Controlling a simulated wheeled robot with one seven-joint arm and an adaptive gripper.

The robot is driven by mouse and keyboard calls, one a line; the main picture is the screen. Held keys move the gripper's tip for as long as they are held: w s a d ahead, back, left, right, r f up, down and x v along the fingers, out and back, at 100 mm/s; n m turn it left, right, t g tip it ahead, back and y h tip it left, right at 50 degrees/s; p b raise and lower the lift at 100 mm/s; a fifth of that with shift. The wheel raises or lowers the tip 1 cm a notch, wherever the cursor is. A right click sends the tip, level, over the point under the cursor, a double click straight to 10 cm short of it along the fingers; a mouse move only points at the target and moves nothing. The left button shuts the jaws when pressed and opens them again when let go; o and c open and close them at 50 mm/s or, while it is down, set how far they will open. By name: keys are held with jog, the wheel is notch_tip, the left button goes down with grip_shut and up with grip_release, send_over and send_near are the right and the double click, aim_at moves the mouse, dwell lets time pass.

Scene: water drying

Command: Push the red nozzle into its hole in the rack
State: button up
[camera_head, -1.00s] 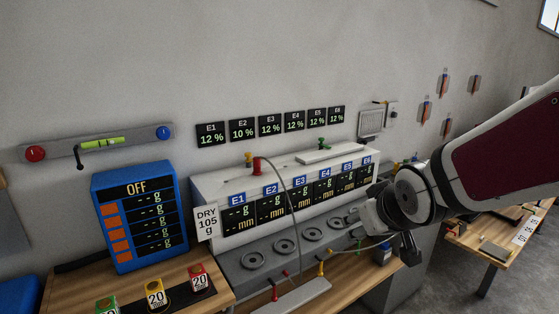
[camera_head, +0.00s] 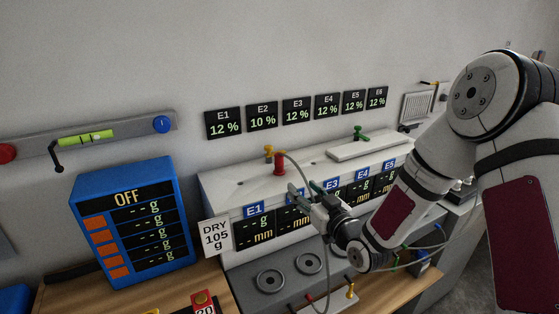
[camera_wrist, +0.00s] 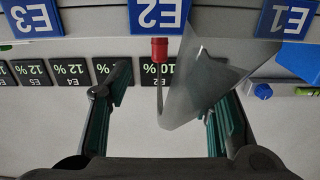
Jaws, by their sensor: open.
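A red nozzle (camera_head: 279,164) stands upright on top of the white housing (camera_head: 215,185), with a grey hose arching from its top. A red piece with a thin line (camera_wrist: 159,50), apparently this nozzle, shows in the wrist view by the E2 label. My gripper (camera_head: 304,188) is open and empty in front of the housing, below and right of the nozzle, apart from it. In the wrist view, its fingers (camera_wrist: 168,105) are spread, with the red piece beyond them. The nozzle's hole cannot be made out. A small red piece (camera_head: 309,297) sits low in front; I cannot tell what it is.
A yellow valve (camera_head: 268,150) stands close to the nozzle. A grey translucent wedge (camera_wrist: 195,90) crosses the wrist view between the fingers. Round burner plates (camera_head: 270,284) line the front ledge. The blue scale panel (camera_head: 135,215) and DRY sign (camera_head: 214,236) stand left.

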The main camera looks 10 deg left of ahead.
aim_at(281, 167)
jog(key=x, duration=1.3)
jog(key=shift+w+a+r, duration=0.15)
jog(key=shift+w+a, duration=0.05)
jog(key=shift+w, duration=0.05)
grip_shut()
